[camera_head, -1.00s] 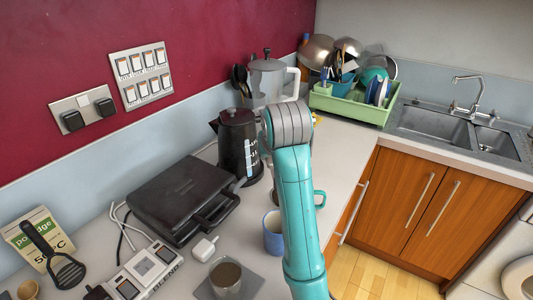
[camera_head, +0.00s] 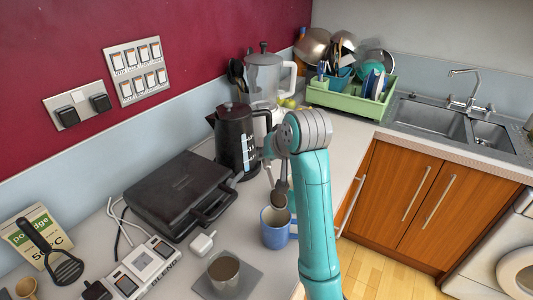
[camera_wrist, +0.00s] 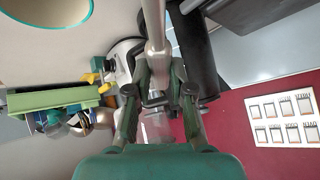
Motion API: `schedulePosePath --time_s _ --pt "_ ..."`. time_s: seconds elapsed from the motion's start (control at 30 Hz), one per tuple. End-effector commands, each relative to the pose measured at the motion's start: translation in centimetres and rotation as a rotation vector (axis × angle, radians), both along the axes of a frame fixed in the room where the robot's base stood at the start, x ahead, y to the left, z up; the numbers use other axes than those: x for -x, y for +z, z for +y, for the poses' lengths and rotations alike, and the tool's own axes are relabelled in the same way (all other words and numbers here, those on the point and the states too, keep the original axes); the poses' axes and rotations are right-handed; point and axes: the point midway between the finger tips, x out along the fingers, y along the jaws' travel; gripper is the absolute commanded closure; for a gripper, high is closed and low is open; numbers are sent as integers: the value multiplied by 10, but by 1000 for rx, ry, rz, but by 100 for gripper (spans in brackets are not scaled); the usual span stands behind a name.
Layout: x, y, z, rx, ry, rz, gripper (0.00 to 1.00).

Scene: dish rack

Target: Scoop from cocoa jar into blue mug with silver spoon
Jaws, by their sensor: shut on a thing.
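The blue mug (camera_head: 276,236) stands upright on the counter, just left of my arm in the head view. My gripper (camera_wrist: 158,98) is shut on the silver spoon (camera_wrist: 155,35), whose metal shaft runs to the top edge of the wrist view. In the head view the gripper is partly hidden by my wrist. The spoon's dark, brownish bowl end (camera_head: 278,200) hangs at the mug's rim; I cannot tell whether it is over or behind it. I cannot identify the cocoa jar with certainty. A grey cup (camera_head: 224,274) with brown contents stands on a mat.
A black sandwich press (camera_head: 180,195), a dark kettle (camera_head: 235,140) and a blender (camera_head: 268,80) stand along the wall. A green dish rack (camera_head: 350,102) is beside the sink (camera_head: 430,118). A teal-rimmed round thing (camera_wrist: 48,12) shows in the wrist view.

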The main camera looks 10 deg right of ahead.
Motion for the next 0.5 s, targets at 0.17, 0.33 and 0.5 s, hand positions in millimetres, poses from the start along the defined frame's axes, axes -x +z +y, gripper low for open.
schedulePosePath --time_s 0.17,0.33,0.5 --pt "0 0 0 -29 4 2 100" --pt "0 0 0 -30 4 2 100" --pt "0 -2 -4 -127 18 9 100"
